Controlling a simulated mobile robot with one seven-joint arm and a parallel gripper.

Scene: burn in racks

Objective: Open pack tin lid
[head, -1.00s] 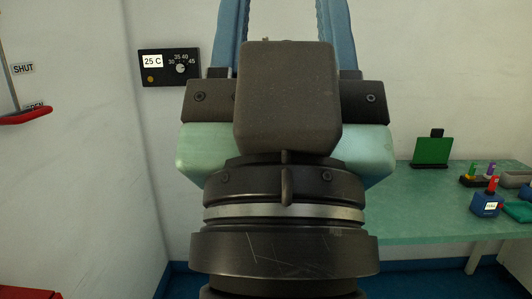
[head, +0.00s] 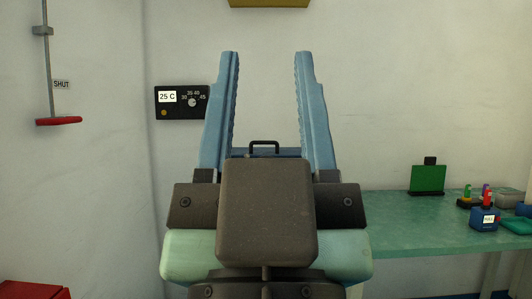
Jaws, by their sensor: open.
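My gripper (head: 265,58) is in front of me, pointing up in the picture, with its two blue fingers wide apart. A black handle (head: 265,146) and a blue strip show low between the fingers; I cannot tell whether they belong to a tin or to my gripper. No pack tin lid can be made out for certain. A small blue box (head: 484,218) with a white label stands on the green bench at the right, apart from my gripper. A green upright panel with a black top (head: 428,180) stands on the same bench.
The green bench (head: 410,235) runs along the right wall, with several small coloured items at its far right. A dial box reading 25 C (head: 181,102) is on the wall. A red lever (head: 59,121) under a SHUT label is at the left, and a red box (head: 34,291) is below.

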